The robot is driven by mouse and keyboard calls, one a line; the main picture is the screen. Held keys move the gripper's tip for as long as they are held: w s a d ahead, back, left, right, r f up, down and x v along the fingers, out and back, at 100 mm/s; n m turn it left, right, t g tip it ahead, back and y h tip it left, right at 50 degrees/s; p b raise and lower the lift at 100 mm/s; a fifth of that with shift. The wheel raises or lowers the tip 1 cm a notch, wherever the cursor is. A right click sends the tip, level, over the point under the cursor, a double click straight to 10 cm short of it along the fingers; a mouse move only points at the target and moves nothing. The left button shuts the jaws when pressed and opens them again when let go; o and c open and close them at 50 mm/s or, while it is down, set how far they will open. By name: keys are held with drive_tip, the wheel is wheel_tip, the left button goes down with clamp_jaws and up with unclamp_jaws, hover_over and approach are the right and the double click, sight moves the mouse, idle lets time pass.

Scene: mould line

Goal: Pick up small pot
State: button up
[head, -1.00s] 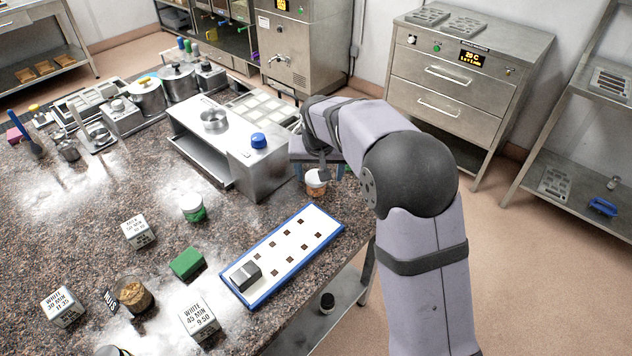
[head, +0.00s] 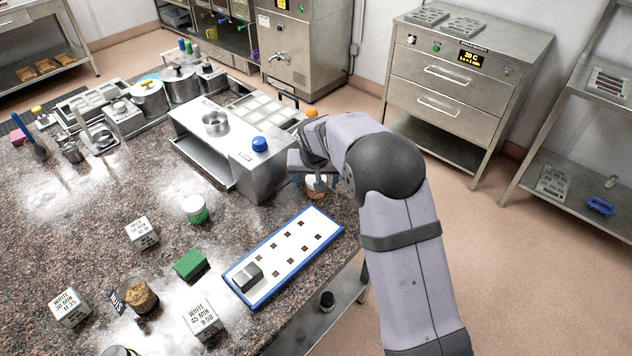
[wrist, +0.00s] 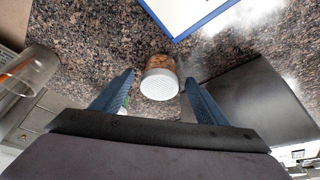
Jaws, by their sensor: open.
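A small pot (wrist: 159,82) with a pale dotted top and a brownish side stands on the speckled counter in the wrist view. It lies between the fingertips of my gripper (wrist: 159,77), with a visible gap on each side. The blue fingers are apart and hold nothing. In the head view the small pot (head: 316,187) shows at the counter's right edge, partly hidden by my gripper, just behind the blue-rimmed tray. Another pot (head: 195,210), white-topped and green, stands further left on the counter.
The blue-rimmed white tray (head: 323,220) with small brown pieces is close in front. A steel unit (head: 262,178) with a blue knob stands close to the left of my gripper. A clear cylinder (wrist: 28,70) is at the wrist view's left. The green block (head: 190,264) is further off.

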drive_tip(key=shift+x, duration=1.1)
drive_tip(key=c, duration=1.2)
wheel_tip(320, 180, up, 9)
drive_tip(key=shift+r+b, duration=0.2)
drive_tip(key=shift+b, duration=0.95)
drive_tip(key=shift+a+r, duration=0.1)
drive_tip(key=shift+r, duration=0.25)
